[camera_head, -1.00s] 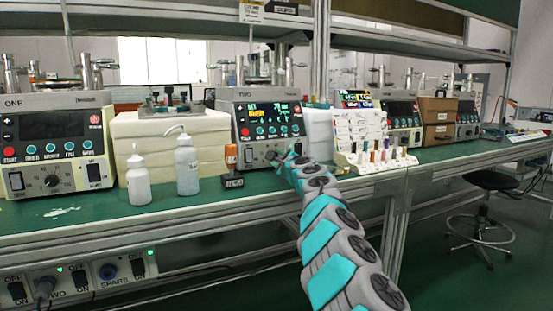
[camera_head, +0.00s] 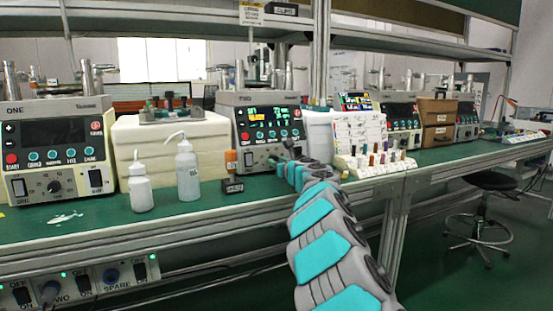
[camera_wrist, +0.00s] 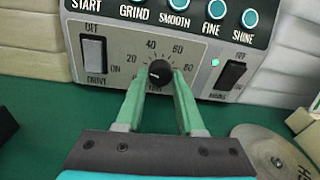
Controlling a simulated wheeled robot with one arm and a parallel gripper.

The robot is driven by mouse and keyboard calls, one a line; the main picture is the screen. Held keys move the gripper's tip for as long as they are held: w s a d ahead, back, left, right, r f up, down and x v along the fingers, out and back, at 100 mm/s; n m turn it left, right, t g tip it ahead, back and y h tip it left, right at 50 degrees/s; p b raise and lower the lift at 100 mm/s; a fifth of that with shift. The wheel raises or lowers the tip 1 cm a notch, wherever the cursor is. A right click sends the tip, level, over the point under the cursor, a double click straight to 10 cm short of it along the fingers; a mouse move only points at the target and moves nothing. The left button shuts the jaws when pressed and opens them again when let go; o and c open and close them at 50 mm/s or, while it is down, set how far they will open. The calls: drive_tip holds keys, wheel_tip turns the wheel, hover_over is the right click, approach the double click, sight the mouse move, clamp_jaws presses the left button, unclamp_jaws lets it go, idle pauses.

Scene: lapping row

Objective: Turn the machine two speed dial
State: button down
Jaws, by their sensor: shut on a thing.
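Machine two (camera_head: 262,125) stands on the green bench, its display lit with yellow, green and white text. Its speed dial (camera_wrist: 160,73) is a round black knob on the lower panel, inside a scale marked 20, 40, 80. A small pale mark on the knob seems to point to the lower left. My gripper (camera_wrist: 160,80) has its two green fingers shut on the dial, one on each side.
The DRIVE switch (camera_wrist: 93,55) is left of the dial, and another rocker switch (camera_wrist: 230,75) is right. A round metal disc (camera_wrist: 275,152) lies on the bench at lower right. Two white bottles (camera_head: 187,170) and an orange-capped vial (camera_head: 231,162) stand left of my arm.

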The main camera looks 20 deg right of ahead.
drive_tip(key=m+p, duration=0.3)
drive_tip(key=m, duration=0.3)
drive_tip(key=shift+r+y+p, duration=0.1)
drive_tip(key=shift+y+p, duration=0.2)
drive_tip(key=shift+p, duration=0.05)
drive_tip(key=shift+r+m+p, duration=0.1)
drive_tip(key=shift+m+p, duration=0.5)
drive_tip(key=shift+m, duration=0.3)
drive_tip(key=m+y+p, duration=0.1)
drive_tip(key=m+p, duration=0.1)
drive_tip(key=m, duration=0.4)
drive_tip(key=m+p, duration=0.1)
drive_tip(key=m, duration=0.2)
drive_tip(key=shift+d+f+y, duration=0.1)
drive_tip(key=shift+f+y, duration=0.1)
drive_tip(key=shift+y, duration=0.1)
drive_tip(key=m, duration=0.6)
drive_tip(key=shift+d+f+m, duration=0.1)
drive_tip(key=shift+m, duration=0.2)
drive_tip(key=shift+t, duration=0.3)
drive_tip(key=c, duration=0.5)
unclamp_jaws()
